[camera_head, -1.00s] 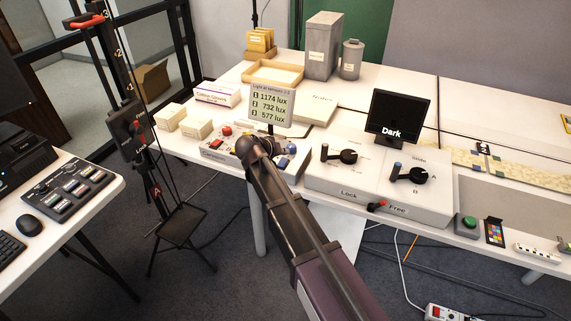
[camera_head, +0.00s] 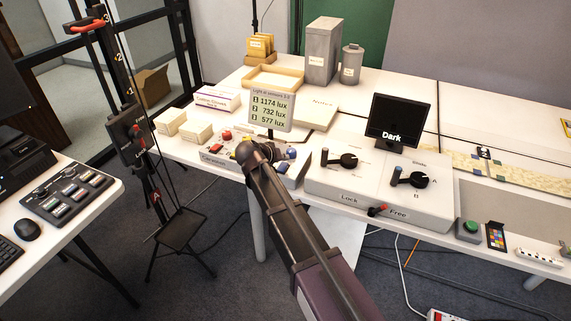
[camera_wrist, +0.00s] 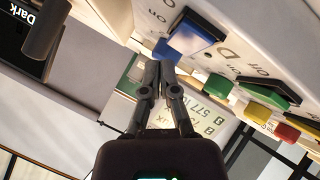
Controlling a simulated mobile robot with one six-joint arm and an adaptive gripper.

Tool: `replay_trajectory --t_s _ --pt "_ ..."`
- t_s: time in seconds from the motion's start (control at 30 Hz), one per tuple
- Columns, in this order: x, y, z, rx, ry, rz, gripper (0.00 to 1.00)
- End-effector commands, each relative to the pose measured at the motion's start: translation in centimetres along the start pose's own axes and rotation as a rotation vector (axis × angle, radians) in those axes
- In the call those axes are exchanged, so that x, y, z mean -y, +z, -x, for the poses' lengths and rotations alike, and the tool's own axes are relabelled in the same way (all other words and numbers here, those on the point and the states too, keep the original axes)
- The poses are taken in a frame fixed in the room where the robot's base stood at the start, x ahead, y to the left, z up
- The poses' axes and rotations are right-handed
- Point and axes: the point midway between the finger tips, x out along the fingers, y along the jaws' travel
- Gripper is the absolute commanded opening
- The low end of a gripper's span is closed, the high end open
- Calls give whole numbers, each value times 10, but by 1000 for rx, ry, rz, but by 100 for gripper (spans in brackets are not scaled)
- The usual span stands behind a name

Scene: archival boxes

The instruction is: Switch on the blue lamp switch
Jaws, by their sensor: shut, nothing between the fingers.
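My gripper (camera_wrist: 160,68) is shut and empty in the wrist view, its tips close together near the switch panel. I cannot tell whether the tips touch any blue part. In the head view, my wrist covers part of the panel (camera_head: 210,155), and blue parts (camera_head: 281,167) show just to its right. The fingertips are hidden there.
A lux display (camera_head: 271,108) stands behind the panel, reading 1174, 732 and 577. To the right is a white control box (camera_head: 345,190) with black knobs and a screen (camera_head: 398,120) reading "Dark". Small boxes (camera_head: 198,132) stand to the left.

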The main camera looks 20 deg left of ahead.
Motion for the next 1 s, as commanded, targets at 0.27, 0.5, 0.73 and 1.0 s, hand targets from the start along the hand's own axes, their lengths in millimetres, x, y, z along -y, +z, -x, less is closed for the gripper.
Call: replay_trajectory --t_s 0.27,0.5,0.73,1.0 --pt "0 0 0 0 0 0 0" --pt "0 0 0 0 0 0 0" --pt "1 2 -2 0 0 0 0" --pt "4 4 -7 0 0 0 0"
